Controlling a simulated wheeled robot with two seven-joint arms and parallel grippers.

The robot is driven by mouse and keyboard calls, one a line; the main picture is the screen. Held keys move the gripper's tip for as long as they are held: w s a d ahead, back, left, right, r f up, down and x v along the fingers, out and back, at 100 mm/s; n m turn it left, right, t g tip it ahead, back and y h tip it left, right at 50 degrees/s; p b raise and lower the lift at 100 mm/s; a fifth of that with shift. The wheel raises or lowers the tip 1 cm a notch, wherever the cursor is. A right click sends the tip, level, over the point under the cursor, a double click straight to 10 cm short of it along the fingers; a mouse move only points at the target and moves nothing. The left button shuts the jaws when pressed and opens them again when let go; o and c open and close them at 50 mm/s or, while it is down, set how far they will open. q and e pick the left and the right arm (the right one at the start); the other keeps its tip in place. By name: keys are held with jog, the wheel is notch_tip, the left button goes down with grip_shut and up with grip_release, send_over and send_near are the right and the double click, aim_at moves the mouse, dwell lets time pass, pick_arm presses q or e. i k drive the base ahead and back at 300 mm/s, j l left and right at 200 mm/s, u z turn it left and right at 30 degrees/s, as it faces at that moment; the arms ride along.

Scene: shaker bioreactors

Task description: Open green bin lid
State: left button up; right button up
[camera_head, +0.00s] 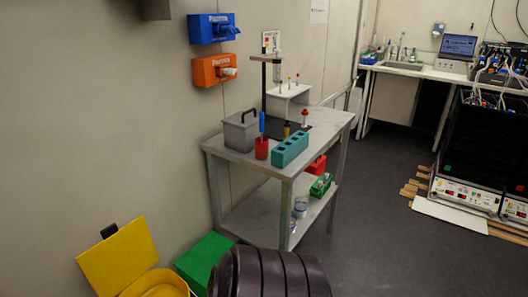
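The green bin (204,260) stands on the floor at the bottom left, right of a yellow bin. Its flat green top shows no opening, and the lid looks shut. Its lower part is cut off by the bottom edge, and its right side is partly hidden by a dark ribbed rounded form (265,272). I cannot tell whether that form is part of me. Neither of my grippers is in view.
The yellow bin (160,286) has its lid (118,258) raised against the wall. A steel cart (228,157) holding a grey box (240,132) and a teal rack (290,149) stands behind the green bin. Open floor (385,235) lies to the right.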

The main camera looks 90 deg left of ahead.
aim_at(198, 262)
jog(key=u, duration=3.25)
jog(key=l+u, duration=0.15)
jog(key=u, duration=0.25)
jog(key=i+l+u, duration=0.1)
jog(key=u, duration=0.3)
